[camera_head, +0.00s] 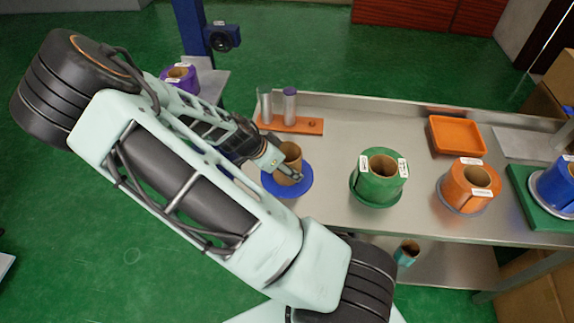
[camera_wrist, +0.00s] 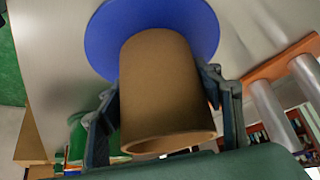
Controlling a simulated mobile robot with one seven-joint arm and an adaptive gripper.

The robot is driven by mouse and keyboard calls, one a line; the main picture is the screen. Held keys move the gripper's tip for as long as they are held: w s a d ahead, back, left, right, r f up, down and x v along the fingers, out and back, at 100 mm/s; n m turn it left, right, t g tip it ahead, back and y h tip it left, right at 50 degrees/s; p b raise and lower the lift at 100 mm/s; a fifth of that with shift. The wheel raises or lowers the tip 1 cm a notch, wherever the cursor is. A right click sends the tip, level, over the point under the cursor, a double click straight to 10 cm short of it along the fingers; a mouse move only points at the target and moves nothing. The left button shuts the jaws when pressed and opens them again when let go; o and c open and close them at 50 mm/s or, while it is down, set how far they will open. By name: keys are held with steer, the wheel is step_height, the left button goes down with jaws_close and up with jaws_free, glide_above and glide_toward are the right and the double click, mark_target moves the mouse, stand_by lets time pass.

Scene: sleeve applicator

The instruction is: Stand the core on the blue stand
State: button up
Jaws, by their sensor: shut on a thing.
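The core, a brown cardboard tube (camera_head: 291,152), is upright over the blue stand (camera_head: 303,187), a round blue disc on the metal table. My gripper (camera_head: 287,170) is shut on the core from the side. In the wrist view the core (camera_wrist: 160,85) sits between the two fingers of my gripper (camera_wrist: 162,92), one on each side, with its open end toward the camera. The blue stand (camera_wrist: 200,25) shows behind its far end. The core's far end meets the disc in the picture; I cannot tell whether it rests on it or hangs just above.
An orange rack (camera_head: 285,124) with metal posts stands close behind the core. To the right are a green roll (camera_head: 366,190), an orange roll (camera_head: 455,190), an orange tray (camera_head: 455,136) and a blue roll (camera_head: 560,188). Bare table lies between the blue stand and the green roll.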

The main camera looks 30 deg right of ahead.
steer(key=o, duration=1.2)
steer(key=shift+r, duration=0.2)
steer(key=p+v, duration=0.1)
steer(key=v, duration=1)
steer(key=shift+s+a+r, duration=0.1)
steer(key=shift+a+r, duration=0.15)
steer(key=shift+r, duration=0.05)
steer(key=shift+r+p, duration=0.1)
steer(key=shift+p, duration=0.2)
